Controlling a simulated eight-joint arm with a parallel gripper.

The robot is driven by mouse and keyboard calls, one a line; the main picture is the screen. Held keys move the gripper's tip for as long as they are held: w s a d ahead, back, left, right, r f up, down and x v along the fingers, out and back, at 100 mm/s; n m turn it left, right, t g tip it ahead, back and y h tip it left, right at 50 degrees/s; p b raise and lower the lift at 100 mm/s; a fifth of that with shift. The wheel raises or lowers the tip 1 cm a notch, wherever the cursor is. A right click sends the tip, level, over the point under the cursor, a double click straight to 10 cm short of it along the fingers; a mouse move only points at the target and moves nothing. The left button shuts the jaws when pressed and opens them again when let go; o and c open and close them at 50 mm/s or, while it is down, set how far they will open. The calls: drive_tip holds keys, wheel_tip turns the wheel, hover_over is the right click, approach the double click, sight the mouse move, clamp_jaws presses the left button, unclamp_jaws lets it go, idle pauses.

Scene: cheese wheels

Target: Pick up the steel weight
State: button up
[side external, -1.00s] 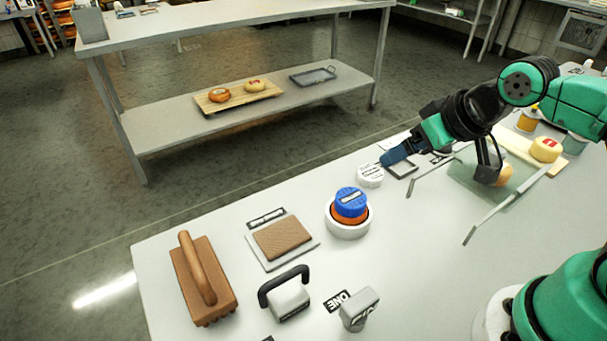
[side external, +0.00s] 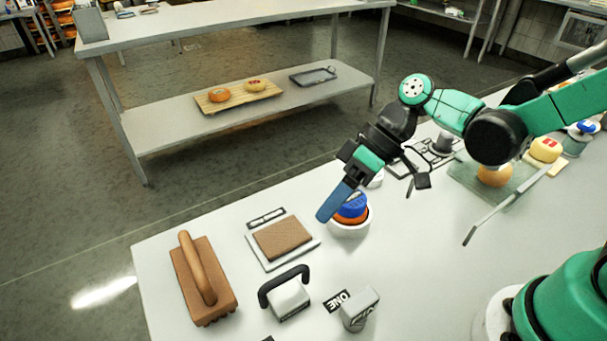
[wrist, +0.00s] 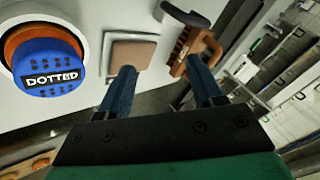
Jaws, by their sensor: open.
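A light grey block with a black arched handle (side external: 289,300) stands near the front of the table in the side view. It looks most like the steel weight, though I cannot be sure. In the side view the fingers partly cover the blue-topped DOTTED piece. In the wrist view my gripper (wrist: 163,80) has its two fingers apart with nothing between them.
The blue DOTTED piece (wrist: 52,75) sits on an orange piece in a white ring (side external: 350,231). A brown mat (side external: 283,238), a brown handled brush (side external: 204,285) and a grey stamp-like piece (side external: 360,310) stand near the block.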

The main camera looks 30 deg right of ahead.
sight(291, 270)
drive_tip(key=a+n+g+y, duration=0.1)
drive_tip(key=s+a+f+n+g+y, duration=0.1)
drive_tip(key=a+f+n+g+y, duration=0.1)
drive_tip(key=a+n, duration=0.1)
drive_tip(key=shift+s+g, duration=0.3)
drive_tip(key=shift+s, duration=0.1)
drive_tip(key=shift+x, duration=2.65)
clamp_jaws()
drive_tip(key=shift+w, duration=0.1)
